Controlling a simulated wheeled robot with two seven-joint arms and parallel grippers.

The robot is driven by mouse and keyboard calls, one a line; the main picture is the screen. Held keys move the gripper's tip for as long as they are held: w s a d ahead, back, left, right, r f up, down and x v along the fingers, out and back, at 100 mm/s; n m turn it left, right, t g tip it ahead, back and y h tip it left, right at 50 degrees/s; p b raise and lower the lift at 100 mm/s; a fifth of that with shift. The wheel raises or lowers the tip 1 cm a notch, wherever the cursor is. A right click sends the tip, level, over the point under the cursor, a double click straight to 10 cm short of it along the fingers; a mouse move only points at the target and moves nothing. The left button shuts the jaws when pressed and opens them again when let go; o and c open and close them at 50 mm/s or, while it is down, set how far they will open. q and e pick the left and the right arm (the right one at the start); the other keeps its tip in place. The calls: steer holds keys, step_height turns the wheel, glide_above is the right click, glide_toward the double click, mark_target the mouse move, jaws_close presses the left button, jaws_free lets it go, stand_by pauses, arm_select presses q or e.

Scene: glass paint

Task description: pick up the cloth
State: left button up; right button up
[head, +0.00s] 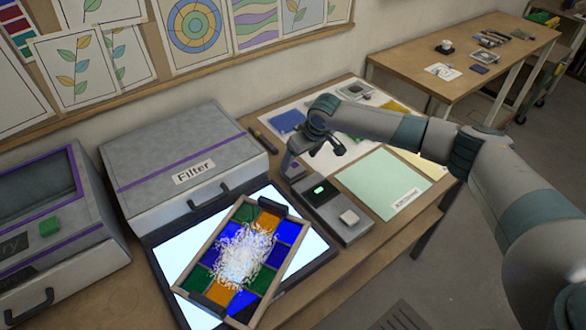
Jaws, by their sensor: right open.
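I cannot tell for certain which thing is the cloth. A flat blue piece (287,121) lies on white paper at the back of the bench, left of my right wrist. A yellow piece (396,107) lies behind my right arm, partly hidden. My right gripper (315,156) is open and empty, pointing down above the grey device (326,205) with a lit green display. It is to the right of the blue piece and apart from it. My left gripper is out of the picture.
A framed coloured glass panel (217,290) with white grains on it lies tilted on a bright light table (172,268). A grey box labelled Filter (160,140) stands behind. A pale green mat (375,178) lies on the right. A second table (410,58) stands at the back.

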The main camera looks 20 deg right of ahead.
mark_target(293, 168)
steer(key=shift+w+f, duration=0.25)
steer(key=shift+f, duration=0.45)
steer(key=shift+a, duration=0.1)
steer(key=shift+p+x, duration=0.8)
steer(key=shift+x, duration=0.05)
steer(key=shift+p+x, duration=0.45)
steer(key=shift+x, duration=1.3)
steer(key=shift+w+r, duration=0.1)
steer(key=shift+w, duration=0.05)
steer(key=c, duration=1.2)
